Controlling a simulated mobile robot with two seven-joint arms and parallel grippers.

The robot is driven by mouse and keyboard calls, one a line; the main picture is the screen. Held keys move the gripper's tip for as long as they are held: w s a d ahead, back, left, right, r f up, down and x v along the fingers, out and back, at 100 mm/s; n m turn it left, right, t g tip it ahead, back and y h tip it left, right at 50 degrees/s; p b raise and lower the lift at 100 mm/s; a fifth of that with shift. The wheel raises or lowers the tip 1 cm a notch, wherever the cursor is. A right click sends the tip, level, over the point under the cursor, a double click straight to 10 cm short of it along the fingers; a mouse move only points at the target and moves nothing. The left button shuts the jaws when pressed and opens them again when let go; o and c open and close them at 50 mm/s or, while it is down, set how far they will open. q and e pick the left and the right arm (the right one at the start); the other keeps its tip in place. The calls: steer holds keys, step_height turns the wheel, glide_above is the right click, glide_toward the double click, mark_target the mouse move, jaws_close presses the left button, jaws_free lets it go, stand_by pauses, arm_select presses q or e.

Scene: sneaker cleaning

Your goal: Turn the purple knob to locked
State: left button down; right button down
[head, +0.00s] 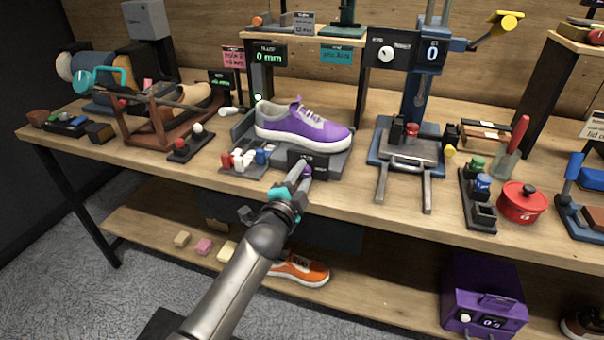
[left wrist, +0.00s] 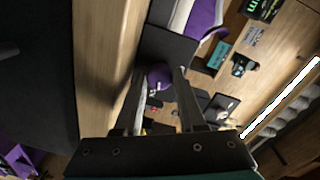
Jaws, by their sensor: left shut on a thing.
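The purple knob (head: 307,171) sits at the front of a dark block (head: 322,162) below the purple sneaker (head: 305,125) on its grey stand. My left gripper (head: 302,172) reaches up to it from the front, with its fingers around the knob. In the left wrist view the knob (left wrist: 159,76) lies between the two fingertips, and my left gripper (left wrist: 160,80) is shut on it. The label on the block is too small to read. My right gripper is in neither view.
A tray of small red, white and blue pieces (head: 243,160) is left of the knob. A blue press stand (head: 408,150) is to the right. A red pot (head: 521,203) stands farther right. The table's front edge (head: 350,210) is just below the gripper.

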arm_select(q)
steer(key=shift+m, duration=1.2)
steer(key=c, duration=0.5)
jaws_free()
steer(key=shift+f, duration=0.1)
steer(key=shift+s+f, duration=0.1)
